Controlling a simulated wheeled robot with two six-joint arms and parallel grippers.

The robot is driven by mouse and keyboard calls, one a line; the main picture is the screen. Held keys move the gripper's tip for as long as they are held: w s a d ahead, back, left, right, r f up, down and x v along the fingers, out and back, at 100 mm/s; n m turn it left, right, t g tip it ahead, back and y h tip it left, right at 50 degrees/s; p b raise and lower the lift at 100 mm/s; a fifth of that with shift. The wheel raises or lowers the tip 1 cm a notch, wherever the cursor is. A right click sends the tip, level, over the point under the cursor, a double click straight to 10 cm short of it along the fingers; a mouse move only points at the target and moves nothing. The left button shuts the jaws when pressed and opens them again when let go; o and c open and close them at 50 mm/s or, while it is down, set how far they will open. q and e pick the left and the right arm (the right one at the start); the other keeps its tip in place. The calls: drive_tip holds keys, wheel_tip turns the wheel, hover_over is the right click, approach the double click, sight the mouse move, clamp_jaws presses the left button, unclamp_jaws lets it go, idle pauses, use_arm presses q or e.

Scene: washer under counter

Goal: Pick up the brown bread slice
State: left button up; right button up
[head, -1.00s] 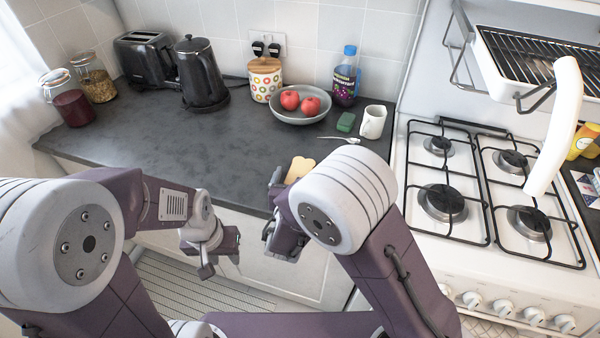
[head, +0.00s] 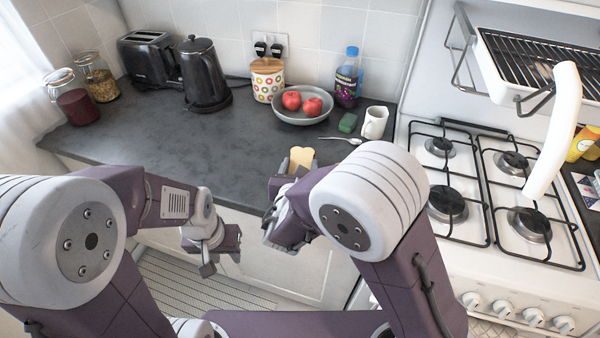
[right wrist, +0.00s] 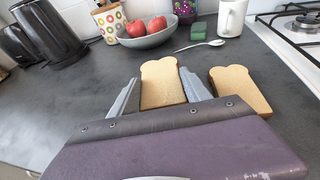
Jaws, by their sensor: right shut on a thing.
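A tan bread slice with a browner crust (right wrist: 162,84) is between the two fingers of my right gripper (right wrist: 160,95) in the right wrist view. The gripper is shut on it. In the head view my right gripper (head: 297,164) is at the counter's front edge with a bread slice (head: 302,156) at its fingers. I cannot tell whether the slice touches the counter. A second, similar bread slice (right wrist: 240,91) lies on the counter just right of the gripper; my arm hides it in the head view. My left gripper (head: 222,252) hangs in front of the cupboards, apart from the bread; its jaws are unclear.
Behind the bread on the dark counter (head: 200,150) are a spoon (head: 342,140), green sponge (head: 348,123), white mug (head: 375,122) and bowl of red apples (head: 302,108). A kettle (head: 203,75) and toaster (head: 149,58) stand at back left. The hob (head: 480,190) is right.

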drive_tip(key=d+r, duration=0.7)
drive_tip(key=d, duration=0.4)
drive_tip(key=shift+w+d+b, duration=0.3)
drive_tip(key=shift+w, duration=0.15)
drive_tip(key=shift+r, duration=0.15)
